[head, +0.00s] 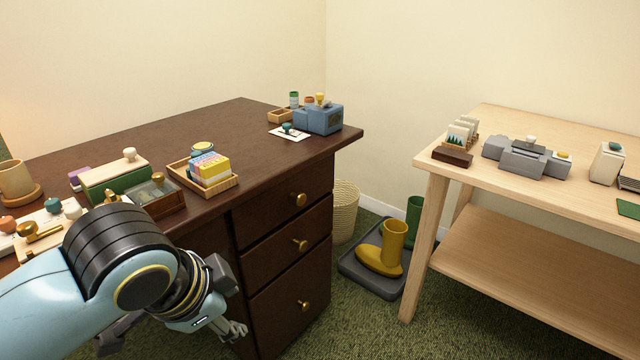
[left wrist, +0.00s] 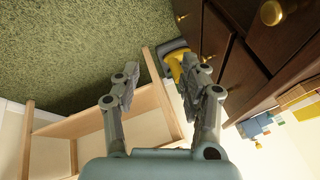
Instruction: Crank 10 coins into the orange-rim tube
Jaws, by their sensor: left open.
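A blue-grey boxy device (head: 318,119) with a yellow knob on top stands at the far right corner of the dark desk. Small tubes stand behind it, one green-topped (head: 294,99) and one orange-brown (head: 308,101); their rims are too small to read. No coins can be made out. A blue blocky thing, apparently the same device (left wrist: 254,127), shows at the right of the left wrist view. My left gripper (head: 232,330) is open and empty, low in front of the desk drawers and well away from the device. Its two fingers (left wrist: 163,78) are spread apart. My right gripper is out of view.
The dark desk (head: 170,126) has brass-knobbed drawers and holds a wooden tray (head: 176,171) with yellow boxes, and a green box (head: 115,180). A light wooden table (head: 560,195) stands right, bearing a grey machine (head: 527,157). Boots (head: 380,256) and a basket (head: 345,212) occupy the floor between.

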